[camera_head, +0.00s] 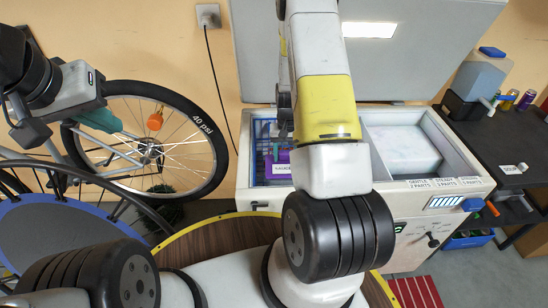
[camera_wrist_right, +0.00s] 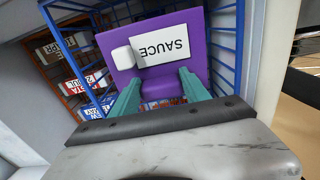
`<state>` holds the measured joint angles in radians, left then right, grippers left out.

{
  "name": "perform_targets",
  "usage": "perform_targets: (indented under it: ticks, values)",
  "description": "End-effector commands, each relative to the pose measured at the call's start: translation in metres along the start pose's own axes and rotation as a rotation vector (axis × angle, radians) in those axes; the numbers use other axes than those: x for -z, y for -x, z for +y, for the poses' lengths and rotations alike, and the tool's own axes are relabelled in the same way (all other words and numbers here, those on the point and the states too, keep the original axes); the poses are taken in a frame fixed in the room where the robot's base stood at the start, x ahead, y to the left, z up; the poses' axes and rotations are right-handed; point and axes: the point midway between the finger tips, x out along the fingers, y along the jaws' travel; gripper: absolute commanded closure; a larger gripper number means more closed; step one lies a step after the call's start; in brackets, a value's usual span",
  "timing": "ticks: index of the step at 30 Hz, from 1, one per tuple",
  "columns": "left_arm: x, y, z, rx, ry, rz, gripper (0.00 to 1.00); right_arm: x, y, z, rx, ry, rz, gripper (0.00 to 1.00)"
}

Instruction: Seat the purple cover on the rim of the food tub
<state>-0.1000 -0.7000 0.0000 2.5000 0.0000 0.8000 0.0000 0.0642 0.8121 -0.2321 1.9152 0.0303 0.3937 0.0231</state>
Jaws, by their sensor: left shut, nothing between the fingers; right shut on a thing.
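The purple thing (camera_wrist_right: 207,55), which I take to be the cover, has a white SAUCE label and a small white knob. It is inside a blue wire basket (camera_wrist_right: 228,45). My right gripper (camera_wrist_right: 160,77) is shut on its near edge with teal fingers. In the head view a bit of the purple cover (camera_head: 283,156) shows beside my right arm, which hides the right gripper there. I cannot make out the food tub or its rim, nor whether the cover touches one. My left gripper (camera_head: 100,121) is shut and empty in front of the bicycle wheel.
The basket hangs in the left bay of a white chest (camera_head: 243,180) with its grey lid (camera_head: 420,45) raised. Several labelled packs (camera_wrist_right: 85,82) lie beside and below the cover. A white block (camera_head: 405,147) fills the right bay. A dark side table (camera_head: 505,150) stands at right.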

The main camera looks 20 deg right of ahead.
Motion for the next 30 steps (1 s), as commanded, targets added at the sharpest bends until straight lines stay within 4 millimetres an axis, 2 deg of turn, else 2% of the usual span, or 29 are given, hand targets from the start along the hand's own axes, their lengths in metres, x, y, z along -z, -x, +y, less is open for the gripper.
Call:
perform_targets:
  ticks: [30]
  values:
    - [0.0000, 0.0000, 0.0000, 0.000, 0.000, 0.000, 1.00, 0.0002, -0.0094, -0.0001, 0.000, 0.000, 0.001, 0.86]
